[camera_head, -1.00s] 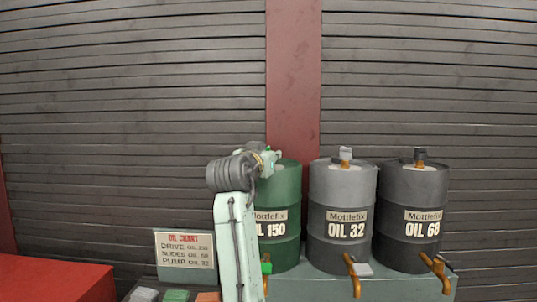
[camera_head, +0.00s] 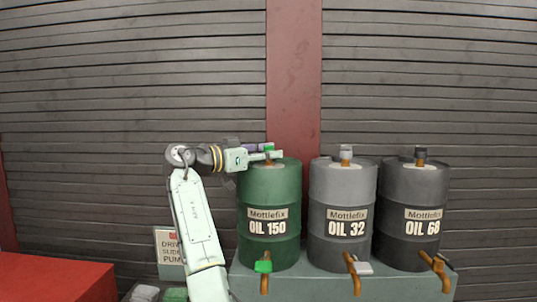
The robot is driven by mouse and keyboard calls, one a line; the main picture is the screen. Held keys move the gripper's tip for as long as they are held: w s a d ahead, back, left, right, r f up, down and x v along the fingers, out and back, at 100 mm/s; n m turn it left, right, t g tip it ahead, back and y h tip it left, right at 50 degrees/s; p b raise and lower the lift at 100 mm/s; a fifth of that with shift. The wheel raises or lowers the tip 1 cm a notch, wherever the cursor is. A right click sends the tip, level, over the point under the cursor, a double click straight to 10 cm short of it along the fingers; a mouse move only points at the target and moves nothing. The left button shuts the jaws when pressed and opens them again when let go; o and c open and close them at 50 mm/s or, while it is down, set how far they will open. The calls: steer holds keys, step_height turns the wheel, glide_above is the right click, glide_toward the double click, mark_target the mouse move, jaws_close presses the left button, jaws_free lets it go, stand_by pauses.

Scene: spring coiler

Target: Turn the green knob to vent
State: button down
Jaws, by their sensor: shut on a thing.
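A green knob (camera_head: 269,147) sits on top of the green OIL 150 drum (camera_head: 268,190), of which only a small part shows. My gripper (camera_head: 268,155) reaches in from the left, level with the drum's top, and is shut on the green knob. The fingers partly cover the knob and its stem, so its exact turn position cannot be read. A separate green tap handle (camera_head: 263,267) is low on the same drum's front.
A light grey OIL 32 drum (camera_head: 329,195) and a dark grey OIL 68 drum (camera_head: 400,195) stand to the right on a grey stand (camera_head: 310,283). An oil chart sign (camera_head: 168,255) is partly behind my arm. A red surface (camera_head: 55,280) lies at lower left.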

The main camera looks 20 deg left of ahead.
stand_by(0.6)
steer(key=c, duration=1.3)
jaws_free()
steer(key=shift+m, duration=0.3)
steer(key=v, duration=1.2)
steer(key=shift+w+a, duration=0.15)
